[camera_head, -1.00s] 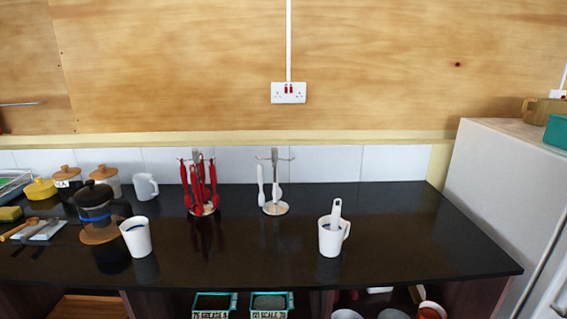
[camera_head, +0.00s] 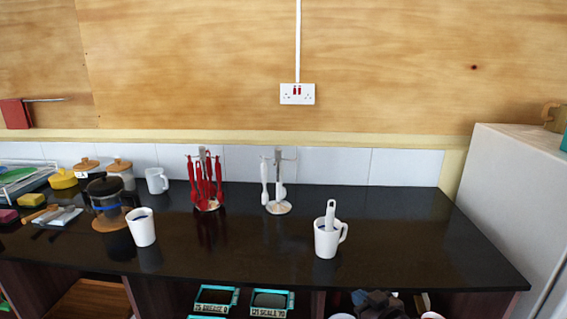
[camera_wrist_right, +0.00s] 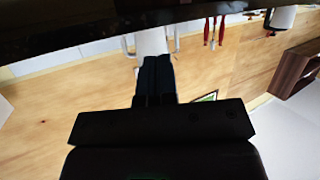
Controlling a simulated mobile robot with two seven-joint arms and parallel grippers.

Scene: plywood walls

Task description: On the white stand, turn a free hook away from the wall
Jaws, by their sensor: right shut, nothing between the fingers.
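The white stand (camera_head: 278,208) is on the dark worktop, right of the red stand, with a round base and an upright post. White utensils (camera_head: 265,180) hang at its left and front. A thin arm at its right top, the hook (camera_head: 291,157), looks bare; its exact direction is too small to tell. My right gripper (camera_head: 379,301) is at the bottom edge of the head view, in front of and below the worktop, well away from the stand. In the right wrist view its dark fingers (camera_wrist_right: 156,72) are shut together and empty. My left gripper is not in view.
A white mug (camera_head: 327,241) with a white utensil in it stands right of and nearer than the stand. Red utensils (camera_head: 205,185) hang on the stand to the left. Another white mug (camera_head: 142,228) is further left. The worktop's right part is clear. A white cabinet (camera_head: 510,200) stands at the right.

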